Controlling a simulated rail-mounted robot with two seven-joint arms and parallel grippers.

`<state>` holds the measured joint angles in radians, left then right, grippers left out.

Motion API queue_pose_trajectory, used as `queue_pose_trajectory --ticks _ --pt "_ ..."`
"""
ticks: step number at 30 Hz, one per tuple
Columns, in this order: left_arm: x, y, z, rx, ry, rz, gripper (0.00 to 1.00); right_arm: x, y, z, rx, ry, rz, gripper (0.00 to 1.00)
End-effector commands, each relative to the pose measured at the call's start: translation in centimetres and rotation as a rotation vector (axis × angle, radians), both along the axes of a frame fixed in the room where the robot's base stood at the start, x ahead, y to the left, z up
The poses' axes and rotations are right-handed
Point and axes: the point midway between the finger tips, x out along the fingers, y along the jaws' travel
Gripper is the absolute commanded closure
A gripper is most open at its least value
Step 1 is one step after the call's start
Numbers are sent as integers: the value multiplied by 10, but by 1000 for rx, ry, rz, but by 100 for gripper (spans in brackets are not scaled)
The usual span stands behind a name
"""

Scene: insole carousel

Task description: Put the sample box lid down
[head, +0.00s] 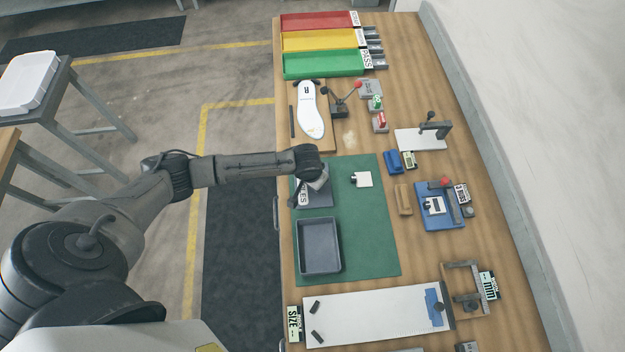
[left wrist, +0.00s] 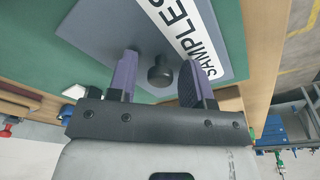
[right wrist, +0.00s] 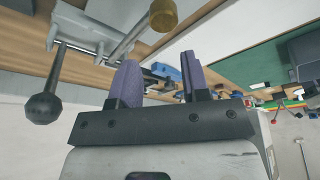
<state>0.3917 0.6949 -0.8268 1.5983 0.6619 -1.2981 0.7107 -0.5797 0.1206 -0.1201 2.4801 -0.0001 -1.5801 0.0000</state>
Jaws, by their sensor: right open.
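The sample box lid is a dark grey plate (head: 318,197) with a white SAMPLES label and appears to lie flat on the green mat (head: 350,235). It fills much of the left wrist view (left wrist: 110,35), where its dark round knob (left wrist: 160,75) shows. My left gripper (head: 312,186) is over the lid. In the left wrist view its purple fingers (left wrist: 160,72) stand apart on either side of the knob, with gaps showing. The grey sample box (head: 320,246) stands open and looks empty, just nearer than the lid. My right gripper (right wrist: 162,78) is open and empty, away from the lid.
Red, yellow and green trays (head: 325,65) stand at the far end. A white insole (head: 309,110) lies before them. Blue fixtures (head: 438,207) stand right of the mat, and a white size board (head: 375,312) lies nearer. The mat's right part is mostly clear.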

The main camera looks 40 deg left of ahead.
Motion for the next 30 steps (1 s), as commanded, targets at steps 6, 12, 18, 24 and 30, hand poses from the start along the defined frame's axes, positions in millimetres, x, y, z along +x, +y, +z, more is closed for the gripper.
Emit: queue_pose_trajectory --ticks 6,12,18,24,30 --pt "0 0 0 0 0 0 50 0 1 0 5 0 -4 57" --pt "-1 0 11 -1 -1 0 50 0 2 2 5 0 -4 57" --pt "-6 0 46 -1 -2 -1 50 0 1 7 4 0 -3 57" --pt "-11 -1 82 -2 -2 0 50 0 0 10 -1 0 1 57" --pt "-15 -1 108 -1 -1 0 50 0 -2 13 -5 0 4 57"
